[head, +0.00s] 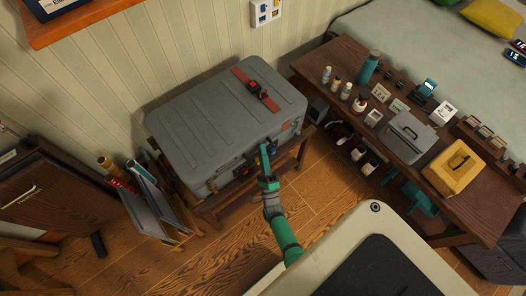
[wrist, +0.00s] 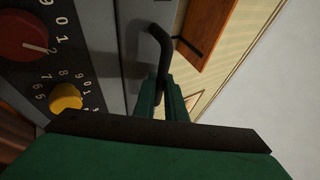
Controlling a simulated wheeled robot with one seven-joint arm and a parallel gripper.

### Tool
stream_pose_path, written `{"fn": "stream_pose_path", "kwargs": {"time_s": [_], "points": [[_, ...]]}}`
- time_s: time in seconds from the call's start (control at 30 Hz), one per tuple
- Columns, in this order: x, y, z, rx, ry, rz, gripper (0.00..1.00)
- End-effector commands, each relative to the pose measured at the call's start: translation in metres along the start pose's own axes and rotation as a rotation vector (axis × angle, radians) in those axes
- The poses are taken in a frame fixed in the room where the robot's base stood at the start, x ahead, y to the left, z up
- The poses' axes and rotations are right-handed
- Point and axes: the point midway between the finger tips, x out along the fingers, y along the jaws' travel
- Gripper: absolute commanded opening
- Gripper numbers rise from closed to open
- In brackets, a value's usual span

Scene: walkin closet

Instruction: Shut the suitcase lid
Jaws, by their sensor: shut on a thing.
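The grey suitcase (head: 175,155) lies flat on a low wooden stand against the wall in the head view. Its ribbed lid (head: 215,115) lies level over the body, with a red strap (head: 255,84) across it. I cannot tell whether a narrow gap remains under the lid. My gripper (head: 264,150) is at the suitcase's front side. In the wrist view my green fingers (wrist: 163,100) are shut on a dark bent handle (wrist: 160,48) beside a grey panel with a red dial (wrist: 24,35) and a yellow dial (wrist: 66,97).
A wooden table (head: 315,68) on the right holds bottles, a grey case (head: 408,137) and a yellow box (head: 451,168). A rack (head: 152,203) with rolls and boards stands left of the suitcase. Wooden floor (head: 318,190) shows between the stand and table.

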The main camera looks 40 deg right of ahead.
Motion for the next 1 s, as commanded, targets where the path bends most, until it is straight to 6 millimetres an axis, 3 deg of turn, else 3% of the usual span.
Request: {"fn": "stream_pose_path", "kwargs": {"time_s": [0.03,0.07,0.1,0.37,0.57,1.0], "points": [[-0.005,0.008,0.001,-0.002,-0.001,0.025,0.0],[-0.005,0.008,0.001,-0.002,-0.001,0.025,0.13],[-0.005,0.008,0.001,-0.002,-0.001,0.025,0.19],[-0.005,0.008,0.0,-0.002,0.0,0.025,0.19],[-0.018,0.006,-0.002,-0.004,0.001,0.022,0.19],[-0.089,0.002,-0.002,-0.004,0.003,0.012,0.19]]}}
